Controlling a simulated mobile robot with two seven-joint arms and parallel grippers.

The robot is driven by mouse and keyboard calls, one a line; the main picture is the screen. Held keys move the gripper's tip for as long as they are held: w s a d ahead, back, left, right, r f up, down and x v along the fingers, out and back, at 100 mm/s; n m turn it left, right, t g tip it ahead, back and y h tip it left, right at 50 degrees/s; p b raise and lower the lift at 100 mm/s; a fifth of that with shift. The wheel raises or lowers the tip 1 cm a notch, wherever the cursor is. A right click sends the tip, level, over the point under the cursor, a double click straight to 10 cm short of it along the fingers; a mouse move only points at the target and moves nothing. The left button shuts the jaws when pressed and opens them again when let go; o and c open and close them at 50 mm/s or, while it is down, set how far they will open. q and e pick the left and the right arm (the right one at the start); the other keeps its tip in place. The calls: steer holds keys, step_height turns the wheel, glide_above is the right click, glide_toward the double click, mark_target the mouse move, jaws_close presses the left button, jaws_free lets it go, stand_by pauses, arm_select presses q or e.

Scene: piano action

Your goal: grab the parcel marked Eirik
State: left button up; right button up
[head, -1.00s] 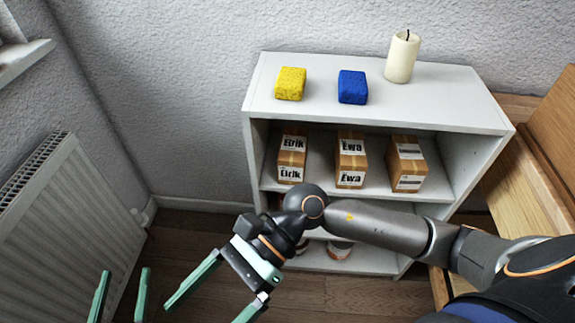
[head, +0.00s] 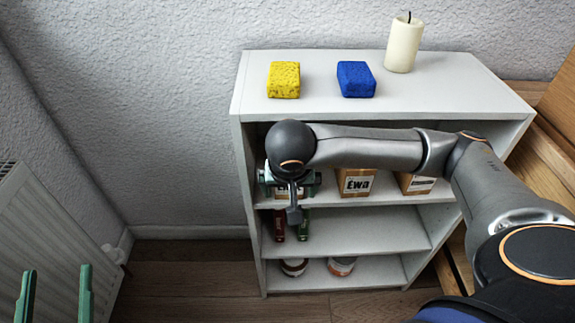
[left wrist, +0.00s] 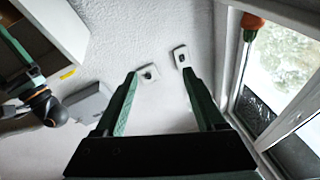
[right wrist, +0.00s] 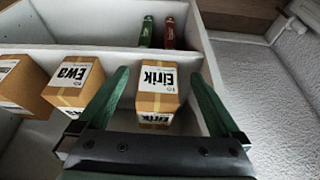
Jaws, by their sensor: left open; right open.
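The parcel marked Eirik (right wrist: 158,90) is a brown box with white labels, standing at one end of the shelf row in the right wrist view. My right gripper (right wrist: 159,75) is open, with its fingers on either side of this parcel; I cannot tell whether they touch it. In the head view my right arm hides most of the Eirik parcel (head: 287,195). My left gripper (head: 57,269) is open and empty at the lower left, away from the shelf. In the left wrist view the left gripper (left wrist: 159,73) faces the wall.
An Ewa parcel (head: 355,183) and another parcel (head: 415,184) stand beside it. A yellow sponge (head: 284,80), a blue sponge (head: 356,79) and a candle (head: 403,43) are on top of the shelf unit (head: 420,92). Red and green items (head: 279,225) and jars (head: 341,266) occupy lower shelves.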

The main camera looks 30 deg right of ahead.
glide_above(280, 193)
steer(key=s+d, duration=0.1)
steer(key=d, duration=0.1)
steer(key=shift+s+f, duration=0.1)
steer(key=shift+f, duration=0.1)
steer(key=b+x, duration=0.1)
steer(key=x, duration=0.3)
steer(key=shift+f+b, duration=0.3)
arm_select(q)
steer(key=s+r+m+t+h, duration=0.2)
steer(key=s+r+m+h, duration=0.2)
steer(key=r, duration=0.4)
steer(key=shift+s+d+r+h, duration=0.25)
steer(key=shift+d+h, duration=0.2)
steer(key=shift+h, duration=0.25)
arm_select(e)
steer(key=shift+c, duration=0.4)
steer(key=c, duration=1.4)
